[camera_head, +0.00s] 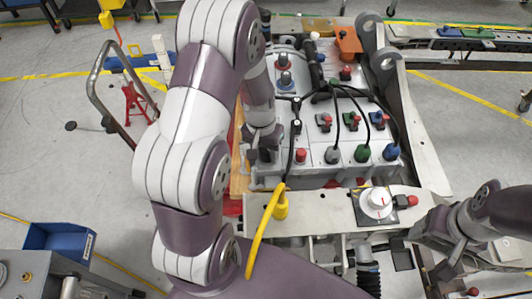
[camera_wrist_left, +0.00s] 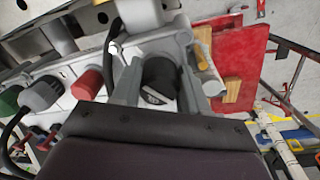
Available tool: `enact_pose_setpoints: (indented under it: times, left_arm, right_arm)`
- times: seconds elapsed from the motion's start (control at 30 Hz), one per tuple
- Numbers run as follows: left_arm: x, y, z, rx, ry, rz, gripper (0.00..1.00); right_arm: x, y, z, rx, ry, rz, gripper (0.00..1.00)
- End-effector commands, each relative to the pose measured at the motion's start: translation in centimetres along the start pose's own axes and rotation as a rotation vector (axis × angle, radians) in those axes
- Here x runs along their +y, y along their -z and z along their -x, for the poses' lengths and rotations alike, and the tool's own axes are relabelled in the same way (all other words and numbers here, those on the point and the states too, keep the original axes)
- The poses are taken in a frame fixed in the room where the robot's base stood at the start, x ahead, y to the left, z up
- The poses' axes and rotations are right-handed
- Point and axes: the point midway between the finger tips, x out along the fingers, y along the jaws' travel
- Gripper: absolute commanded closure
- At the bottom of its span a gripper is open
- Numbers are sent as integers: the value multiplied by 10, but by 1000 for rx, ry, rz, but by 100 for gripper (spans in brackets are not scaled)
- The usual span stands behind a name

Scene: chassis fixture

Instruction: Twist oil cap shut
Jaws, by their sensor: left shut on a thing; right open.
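My left gripper (camera_head: 262,150) reaches down at the left edge of the grey engine block (camera_head: 315,180). In the left wrist view its fingers (camera_wrist_left: 160,92) are shut on a black round cap (camera_wrist_left: 160,74), which I take to be the oil cap. The cap sits between the two fingers, with a pale mark on its near side. How it meets the block is hidden. In the head view my arm and gripper mostly cover the cap. My right gripper (camera_head: 432,250) is open at the lower right, apart from the block and empty as far as I can see.
Red, green and blue plugs (camera_head: 362,153) with black cables stand on the block. A white dial (camera_head: 377,203) and a yellow hose (camera_head: 280,205) are in front. A metal rail frame (camera_head: 110,85) and a blue bin (camera_head: 60,242) are at the left.

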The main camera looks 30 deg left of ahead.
Motion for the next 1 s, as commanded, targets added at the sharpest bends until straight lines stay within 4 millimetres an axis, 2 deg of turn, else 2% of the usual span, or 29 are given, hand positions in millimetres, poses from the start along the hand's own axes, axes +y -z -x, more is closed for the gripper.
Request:
enact_pose_setpoints:
  times: [0.1, 0.27, 0.3, 0.37, 0.67, 0.77, 1.0]
  left_arm:
    - [0, -2, -2, -12, -1, -65, 98]
    - [0, -2, -2, -13, -2, -66, 98]
    - [0, -2, -2, -13, -2, -66, 43]
    - [0, -2, -2, -12, -1, -65, 26]
    - [0, -1, 1, -9, -1, -63, 26]
    - [0, -1, 10, -8, -1, -63, 26]
    - [3, 0, 44, -7, 0, -63, 26]
  right_arm:
    - [0, 0, -3, 0, 0, 0, 29]
    - [0, 0, -2, 0, 0, 0, 29]
    - [0, 0, -2, 0, 0, 0, 29]
    - [0, 0, -2, 0, 0, 0, 29]
    - [0, 0, 0, 0, 0, 0, 29]
    - [0, 1, 8, 0, 0, 0, 29]
    - [0, 5, 39, 0, 0, 0, 29]
